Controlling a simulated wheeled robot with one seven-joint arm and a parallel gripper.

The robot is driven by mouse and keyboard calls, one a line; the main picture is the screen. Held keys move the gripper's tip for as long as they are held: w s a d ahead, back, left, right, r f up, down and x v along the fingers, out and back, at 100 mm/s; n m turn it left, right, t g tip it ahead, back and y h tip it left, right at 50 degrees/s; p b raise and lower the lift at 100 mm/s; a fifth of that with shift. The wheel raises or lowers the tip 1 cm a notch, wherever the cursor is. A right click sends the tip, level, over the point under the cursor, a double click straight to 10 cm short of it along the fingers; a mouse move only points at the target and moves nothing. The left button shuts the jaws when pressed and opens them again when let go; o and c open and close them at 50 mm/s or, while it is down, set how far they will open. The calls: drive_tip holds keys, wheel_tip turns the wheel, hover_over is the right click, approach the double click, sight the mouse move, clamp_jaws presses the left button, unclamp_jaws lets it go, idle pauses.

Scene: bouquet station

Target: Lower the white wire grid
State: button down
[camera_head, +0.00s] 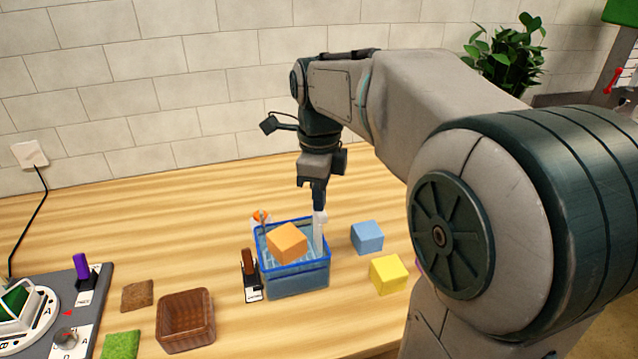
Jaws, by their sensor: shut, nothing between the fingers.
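A blue-rimmed tub (297,284) stands on the wooden table with what looks like water in it. An orange block (287,243) sits in it, its top above the rim. A white upright piece (319,233) rises at the tub's right side. I cannot tell if it belongs to the white wire grid; no grid mesh is clearly visible. My gripper (319,207) points down right at the top of this piece, its fingers shut with nothing held. Whether they touch it is unclear.
A blue block (367,237) and a yellow block (389,274) lie right of the tub. A brown-handled lever (250,275) stands close on its left. A brown basket (185,322), a brown pad (137,295) and a control panel (75,310) are further left. My arm hides the right side.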

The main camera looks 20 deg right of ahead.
drive_tip(key=shift+f, duration=0.2)
drive_tip(key=shift+f+b, duration=0.7)
drive_tip(key=shift+f, duration=0.15)
drive_tip(key=shift+r+p, duration=2.35)
drive_tip(key=shift+r, duration=0.3)
drive_tip(key=shift+s+f+n, duration=0.25)
drive_tip(key=shift+s+n, duration=0.2)
drive_tip(key=shift+n, duration=0.35)
drive_tip(key=s+f+n+t, duration=0.1)
drive_tip(key=s+f+n, duration=0.3)
drive_tip(key=n, duration=0.7)
drive_tip(key=s+f+n+t, duration=0.2)
drive_tip(key=s+f+n, duration=0.2)
drive_tip(key=s+n, duration=0.5)
drive_tip(key=shift+f+n, duration=0.15)
drive_tip(key=shift+n, duration=1.05)
